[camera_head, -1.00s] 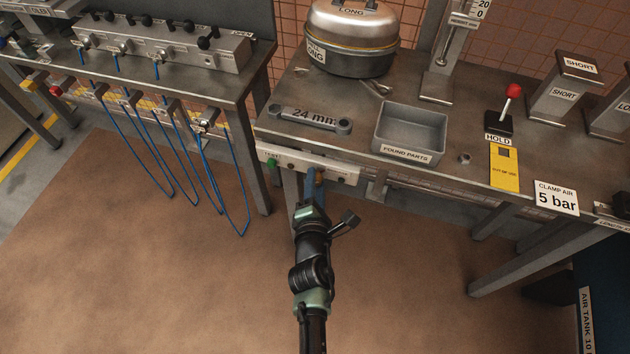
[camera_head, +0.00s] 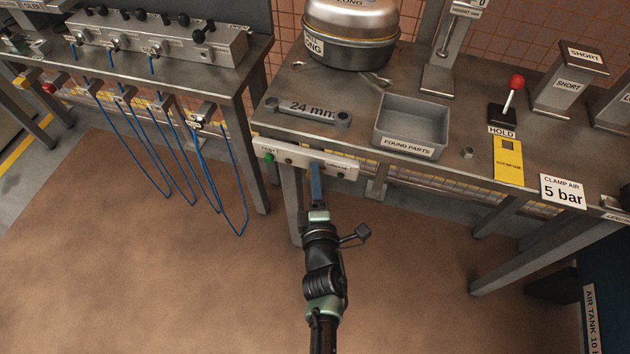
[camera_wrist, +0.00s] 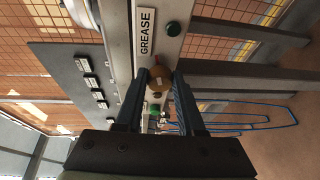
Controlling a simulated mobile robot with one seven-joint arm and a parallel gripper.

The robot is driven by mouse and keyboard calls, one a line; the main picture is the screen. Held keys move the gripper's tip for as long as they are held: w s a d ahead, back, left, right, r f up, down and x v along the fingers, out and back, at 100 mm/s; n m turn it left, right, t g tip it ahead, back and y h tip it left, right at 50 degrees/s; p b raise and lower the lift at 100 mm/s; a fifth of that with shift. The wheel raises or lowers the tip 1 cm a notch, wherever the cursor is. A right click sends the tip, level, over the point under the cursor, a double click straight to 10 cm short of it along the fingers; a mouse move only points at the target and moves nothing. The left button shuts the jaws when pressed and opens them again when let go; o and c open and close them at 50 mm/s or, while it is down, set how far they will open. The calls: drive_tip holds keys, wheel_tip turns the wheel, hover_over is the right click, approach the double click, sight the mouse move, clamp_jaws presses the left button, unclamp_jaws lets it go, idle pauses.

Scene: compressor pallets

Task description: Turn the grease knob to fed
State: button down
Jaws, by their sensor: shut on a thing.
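The grease knob (camera_wrist: 158,78) is a round orange-brown knob on the pale panel, beside the GREASE label (camera_wrist: 146,32) in the wrist view. My gripper (camera_wrist: 160,84) is shut on it, with one dark blue finger on each side. In the head view my gripper (camera_head: 316,172) reaches up to the pale control panel (camera_head: 305,160) on the bench's front edge. There its fingers hide the knob. I cannot read which setting the knob points to.
A green button (camera_head: 268,157) sits on the panel left of my gripper. A 24 mm wrench (camera_head: 308,112) and a grey FOUND PARTS tray (camera_head: 410,125) lie on the bench above. Blue hoses (camera_head: 160,160) hang from the left bench. The floor in front is clear.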

drive_tip(key=shift+w+a+f+m+t+h+b, duration=0.15)
drive_tip(key=shift+m+t+h+b, duration=0.85)
drive_tip(key=shift+m+b, duration=2.35)
drive_tip(key=shift+s+a+f+m+t+h+b, duration=0.15)
drive_tip(key=shift+m+t+h+b, duration=0.95)
drive_tip(key=shift+m, duration=3.75)
drive_tip(key=shift+w+a+f+m+t+h+b, duration=0.15)
drive_tip(key=shift+m+h+b, duration=1.45)
drive_tip(key=shift+m+b, duration=2.05)
drive_tip(key=shift+m+p, duration=0.45)
drive_tip(key=shift+m, duration=0.3)
drive_tip(key=c, duration=0.5)
unclamp_jaws()
drive_tip(key=v, duration=1.3)
drive_tip(key=shift+p, duration=0.4)
